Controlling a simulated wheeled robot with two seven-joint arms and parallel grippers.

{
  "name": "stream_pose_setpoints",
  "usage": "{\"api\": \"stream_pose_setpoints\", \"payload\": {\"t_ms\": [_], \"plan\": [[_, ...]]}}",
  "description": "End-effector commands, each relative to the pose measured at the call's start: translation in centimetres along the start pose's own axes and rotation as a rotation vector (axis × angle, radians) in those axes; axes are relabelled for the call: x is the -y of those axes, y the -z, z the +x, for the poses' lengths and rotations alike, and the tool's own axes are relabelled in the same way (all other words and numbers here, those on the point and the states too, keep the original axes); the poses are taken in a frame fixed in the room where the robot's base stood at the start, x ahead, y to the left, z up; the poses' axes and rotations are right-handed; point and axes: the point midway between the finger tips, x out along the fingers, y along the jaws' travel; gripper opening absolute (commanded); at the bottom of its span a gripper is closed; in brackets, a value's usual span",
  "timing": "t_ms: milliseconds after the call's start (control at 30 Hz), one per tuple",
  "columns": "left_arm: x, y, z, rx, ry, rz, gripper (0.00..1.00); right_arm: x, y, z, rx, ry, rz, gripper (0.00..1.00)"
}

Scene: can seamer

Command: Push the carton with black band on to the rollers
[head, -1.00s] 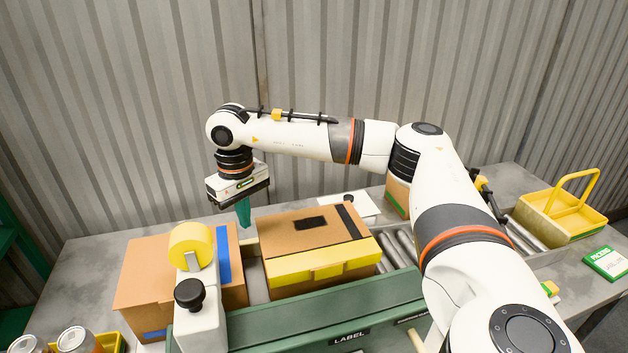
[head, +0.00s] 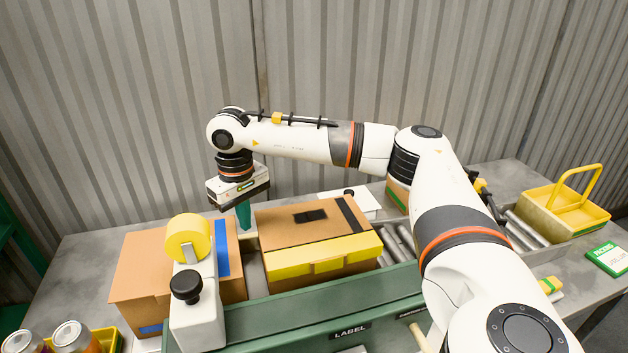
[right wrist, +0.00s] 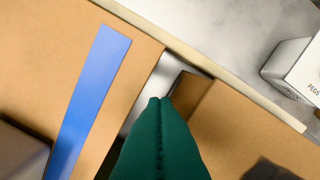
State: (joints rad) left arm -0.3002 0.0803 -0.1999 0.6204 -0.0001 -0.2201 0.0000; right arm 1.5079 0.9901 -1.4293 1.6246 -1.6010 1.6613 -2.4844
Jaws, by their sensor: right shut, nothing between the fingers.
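The carton with the black band (head: 312,238) stands in the green-sided conveyor channel. It is brown with a yellow front strip, a dark patch on top and the black band near its right end. The rollers (head: 393,246) show just right of it, partly hidden by my right arm. My right gripper (head: 244,226) is shut and empty, with green fingers pointing down at the carton's left end. In the right wrist view its fingertips (right wrist: 160,103) are over the narrow gap between this carton (right wrist: 250,118) and the blue-banded carton. Whether they touch either carton is unclear. My left gripper is not in view.
The blue-banded carton (head: 150,262) stands left of the gap. A white post with a yellow roll (head: 188,240) stands in front. A white box (right wrist: 292,66) lies behind the channel. A yellow basket (head: 575,205) sits at far right, cans (head: 72,338) at front left.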

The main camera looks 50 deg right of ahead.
Motion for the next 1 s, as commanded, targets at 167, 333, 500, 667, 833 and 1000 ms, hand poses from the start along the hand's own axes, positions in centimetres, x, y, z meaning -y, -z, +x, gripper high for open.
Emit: {"api": "stream_pose_setpoints", "payload": {"t_ms": [167, 333, 500, 667, 833, 1000], "plan": [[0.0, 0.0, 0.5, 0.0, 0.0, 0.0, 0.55, 0.0, 0.0, 0.7, 0.0, 0.0, 0.0, 0.0], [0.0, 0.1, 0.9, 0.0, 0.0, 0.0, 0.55, 0.0, 0.0, 1.2, 0.0, -0.001, -0.001, 0.0], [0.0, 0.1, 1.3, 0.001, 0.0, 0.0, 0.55, 0.0, 0.0, 1.7, 0.0, -0.001, -0.001, 0.0], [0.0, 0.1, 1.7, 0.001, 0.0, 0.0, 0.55, 0.0, 0.0, 2.2, 0.0, -0.001, -0.001, 0.0], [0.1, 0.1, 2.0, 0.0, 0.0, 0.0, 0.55, 0.0, 0.0, 2.7, -0.001, -0.001, -0.001, 0.0], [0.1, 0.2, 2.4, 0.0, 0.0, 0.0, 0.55, 0.0, 0.0, 3.2, -0.001, 0.0, -0.001, 0.0]]}}
